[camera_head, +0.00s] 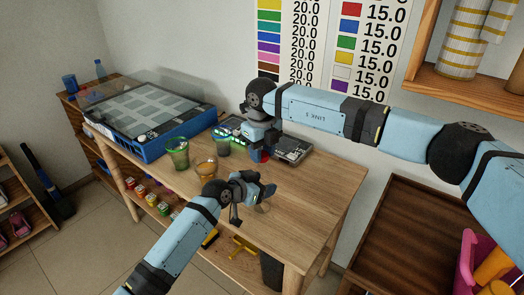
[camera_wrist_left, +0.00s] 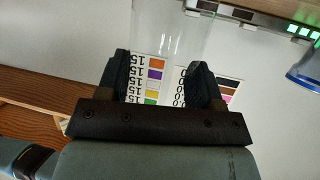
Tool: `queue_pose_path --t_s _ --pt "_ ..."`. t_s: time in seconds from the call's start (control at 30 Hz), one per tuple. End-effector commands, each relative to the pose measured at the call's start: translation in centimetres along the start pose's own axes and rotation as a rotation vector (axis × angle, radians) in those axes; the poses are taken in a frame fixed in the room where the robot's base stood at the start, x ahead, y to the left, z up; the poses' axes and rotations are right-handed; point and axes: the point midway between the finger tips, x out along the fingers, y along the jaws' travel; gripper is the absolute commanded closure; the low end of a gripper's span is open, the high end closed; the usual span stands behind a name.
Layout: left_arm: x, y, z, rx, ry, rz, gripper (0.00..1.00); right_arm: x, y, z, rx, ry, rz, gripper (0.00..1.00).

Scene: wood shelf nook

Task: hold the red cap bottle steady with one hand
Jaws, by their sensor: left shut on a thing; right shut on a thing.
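My left gripper (camera_head: 262,192) is low over the front of the wooden table. In the left wrist view, its two fingers (camera_wrist_left: 163,85) are shut on a clear, see-through container (camera_wrist_left: 168,35). No cap shows on the part of the container in view. My right gripper (camera_head: 260,146) points down over the table farther back. A small red thing (camera_head: 259,157) shows at its lower end, and the gripper is shut on it. I cannot tell if the red thing is a bottle's cap. The right gripper and arm hide much around it.
A green cup (camera_head: 177,153), an orange cup (camera_head: 206,168) and a dark blue cup (camera_head: 222,148) stand left of the grippers. A blue crate (camera_head: 150,150) fills the table's left end. A dark device (camera_head: 292,149) lies behind. The table's right front (camera_head: 315,205) is clear.

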Motion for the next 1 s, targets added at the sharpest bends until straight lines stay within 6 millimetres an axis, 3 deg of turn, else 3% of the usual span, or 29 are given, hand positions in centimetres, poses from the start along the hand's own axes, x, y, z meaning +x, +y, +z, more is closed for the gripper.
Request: queue_pose_path --t_s 0.67,0.7,0.77,0.87,1.0 --pt "0.0 0.0 0.0 0.000 0.000 0.000 0.82 1.1 0.0 0.0 0.000 0.000 0.000 0.86" --pt "0.0 0.0 0.0 0.000 0.000 0.000 1.00 1.2 0.0 0.0 0.000 -0.001 0.000 0.86" --pt "0.0 0.0 0.0 0.000 0.000 0.000 1.00 1.1 0.0 0.0 0.005 -0.001 0.000 0.86" --pt "0.0 0.0 0.0 0.000 0.000 0.000 1.00 1.1 0.0 0.0 0.074 -0.001 0.000 0.86" --pt "0.0 0.0 0.0 0.000 0.000 0.000 1.00 1.1 0.0 0.0 0.323 -0.001 0.000 0.86"
